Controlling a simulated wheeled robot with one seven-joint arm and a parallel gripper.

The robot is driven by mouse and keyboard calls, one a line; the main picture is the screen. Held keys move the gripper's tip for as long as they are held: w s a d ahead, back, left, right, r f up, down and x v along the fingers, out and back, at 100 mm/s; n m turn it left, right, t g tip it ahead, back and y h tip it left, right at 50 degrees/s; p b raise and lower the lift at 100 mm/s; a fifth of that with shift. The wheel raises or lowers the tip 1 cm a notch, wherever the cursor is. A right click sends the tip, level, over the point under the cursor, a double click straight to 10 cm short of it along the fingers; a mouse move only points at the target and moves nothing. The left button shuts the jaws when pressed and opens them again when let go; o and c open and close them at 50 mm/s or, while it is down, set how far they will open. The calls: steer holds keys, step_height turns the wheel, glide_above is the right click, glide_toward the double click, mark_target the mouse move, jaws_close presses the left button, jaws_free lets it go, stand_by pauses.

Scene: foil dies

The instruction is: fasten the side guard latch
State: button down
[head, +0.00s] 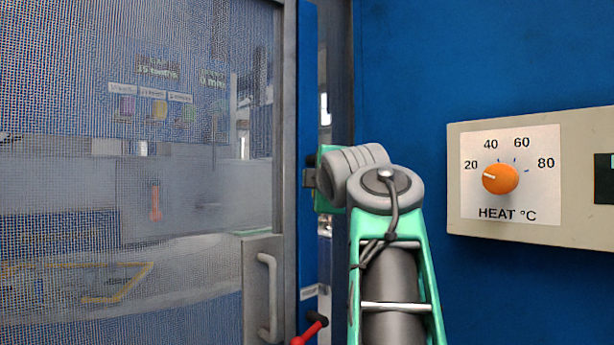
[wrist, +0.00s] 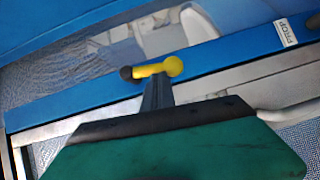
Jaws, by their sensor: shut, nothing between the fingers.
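In the wrist view a yellow latch lever (wrist: 150,70) with a dark knob at its left end lies roughly along a blue post (wrist: 215,58). Its round yellow end is on the right. My gripper (wrist: 157,84) is shut and empty. Its narrow fingertips overlap the lever's near edge in the picture; I cannot tell whether they touch it. In the head view my gripper (head: 309,178) shows only in part beside the blue post (head: 309,90), and the yellow lever does not show. The mesh side guard (head: 130,215) stands at left, with a pale handle (head: 268,298).
A red lever (head: 308,333) with a black knob sits low by the post, below a small white label (head: 309,292). The wrist view shows a label (wrist: 285,33) reading PROP. A heat panel with an orange dial (head: 500,178) is on the blue wall (head: 450,60) at right.

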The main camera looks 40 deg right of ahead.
steer(key=shift+d+f+b, duration=0.3)
steer(key=shift+d+b, duration=0.05)
steer(key=shift+b, duration=0.1)
stand_by(0.5)
steer(key=w+a+b+v, duration=0.1)
steer(key=a+v, duration=0.1)
steer(key=v, duration=1)
steer(key=shift+a+f, duration=0.2)
steer(key=shift+a, duration=0.25)
steer(key=shift+s, duration=0.1)
